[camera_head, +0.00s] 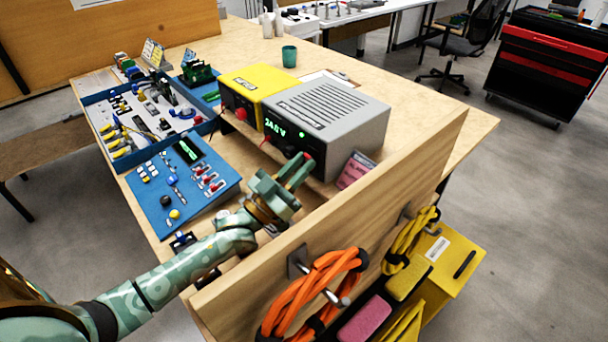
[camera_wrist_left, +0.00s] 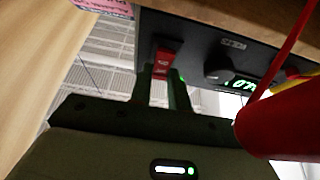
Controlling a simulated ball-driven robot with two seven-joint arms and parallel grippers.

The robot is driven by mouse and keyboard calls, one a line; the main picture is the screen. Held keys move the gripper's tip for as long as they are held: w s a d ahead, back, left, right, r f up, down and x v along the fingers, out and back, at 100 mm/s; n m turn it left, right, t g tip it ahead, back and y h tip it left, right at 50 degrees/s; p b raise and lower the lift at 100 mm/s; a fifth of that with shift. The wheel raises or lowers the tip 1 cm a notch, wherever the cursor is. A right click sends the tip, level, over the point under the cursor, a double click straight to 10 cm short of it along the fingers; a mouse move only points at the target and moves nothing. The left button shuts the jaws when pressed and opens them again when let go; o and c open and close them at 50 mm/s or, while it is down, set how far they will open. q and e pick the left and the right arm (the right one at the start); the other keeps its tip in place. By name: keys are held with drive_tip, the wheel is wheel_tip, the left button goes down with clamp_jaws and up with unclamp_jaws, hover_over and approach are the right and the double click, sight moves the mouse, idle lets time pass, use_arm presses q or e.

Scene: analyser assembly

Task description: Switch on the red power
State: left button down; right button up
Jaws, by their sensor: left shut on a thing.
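The grey power supply (camera_head: 335,110) stands on the bench with its dark front panel towards my left arm. The red power switch (camera_wrist_left: 167,62) shows on the dark panel in the left wrist view, beside a black knob (camera_wrist_left: 217,72). My left gripper (camera_head: 296,170) is at the lower right of the front panel. Its two fingers also show in the left wrist view (camera_wrist_left: 160,92), shut on the red switch. Part of the switch is hidden between the fingertips. My right gripper is not in view.
A yellow unit (camera_head: 257,82) stands beside the supply. A blue control panel (camera_head: 180,185) and a blue-edged tray of parts lie to the left. A wooden side board (camera_head: 340,225) with orange cable (camera_head: 310,295) rises close to my left arm. A red lead (camera_wrist_left: 290,45) hangs near the panel.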

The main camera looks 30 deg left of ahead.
use_arm(q)
drive_tip(key=shift+f, duration=0.1)
drive_tip(key=c, duration=1.3)
unclamp_jaws()
